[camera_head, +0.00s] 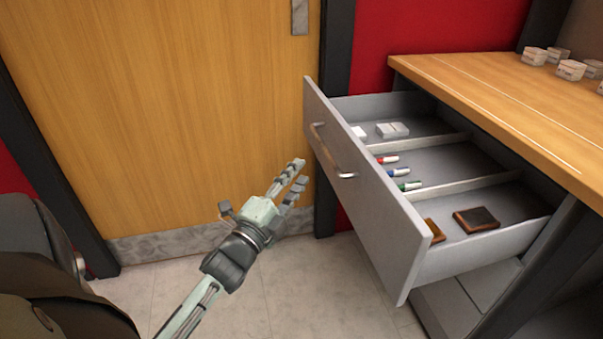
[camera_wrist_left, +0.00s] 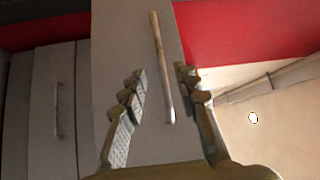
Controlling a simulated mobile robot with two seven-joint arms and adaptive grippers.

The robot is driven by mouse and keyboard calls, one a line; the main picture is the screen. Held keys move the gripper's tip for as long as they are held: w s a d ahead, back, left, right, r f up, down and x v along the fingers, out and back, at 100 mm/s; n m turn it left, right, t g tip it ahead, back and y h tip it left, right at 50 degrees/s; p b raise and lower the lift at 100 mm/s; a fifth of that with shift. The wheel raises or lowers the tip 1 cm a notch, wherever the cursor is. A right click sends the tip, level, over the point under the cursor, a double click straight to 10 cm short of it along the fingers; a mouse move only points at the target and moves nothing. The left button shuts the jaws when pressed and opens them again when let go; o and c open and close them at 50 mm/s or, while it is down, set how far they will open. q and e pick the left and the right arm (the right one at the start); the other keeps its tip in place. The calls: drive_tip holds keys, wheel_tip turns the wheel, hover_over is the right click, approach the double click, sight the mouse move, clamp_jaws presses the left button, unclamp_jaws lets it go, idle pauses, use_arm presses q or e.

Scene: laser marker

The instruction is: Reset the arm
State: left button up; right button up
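My left gripper (camera_head: 290,182) is in front of the open drawer, to the left of its front panel (camera_head: 360,205) and apart from it. Its fingers are spread with nothing between them. In the left wrist view the open fingers (camera_wrist_left: 158,95) point toward the drawer front, and the drawer handle (camera_wrist_left: 162,70) shows beyond them. The same handle (camera_head: 330,152) is clear of the fingers in the head view. My right gripper is in neither view.
The pulled-out drawer holds white boxes (camera_head: 392,130), several markers (camera_head: 398,172) and brown wallet-like items (camera_head: 477,219) in separate compartments. A wooden worktop (camera_head: 500,95) with small containers (camera_head: 571,70) is above right. A wooden door (camera_head: 150,110) stands behind; the floor (camera_head: 310,285) is clear.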

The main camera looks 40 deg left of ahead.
use_arm(q)
drive_tip(key=s+d+f+n+g, duration=0.15)
drive_tip(key=f+n+g, duration=0.25)
drive_tip(key=f, duration=0.6)
drive_tip(key=s+d+f+n+g, duration=0.1)
drive_tip(key=s+f+n+g, duration=0.25)
drive_tip(key=f, duration=0.65)
drive_tip(key=s+d+f+n+g, duration=0.3)
drive_tip(key=s+f+g, duration=0.1)
drive_tip(key=s+f, duration=0.2)
drive_tip(key=s+d+f+n+g+h, duration=0.1)
drive_tip(key=s+d+f+n+g, duration=0.2)
drive_tip(key=s+f+g, duration=0.2)
wheel_tip(320, 180, down, 3)
drive_tip(key=shift+s+r, duration=0.2)
drive_tip(key=shift+s, duration=1)
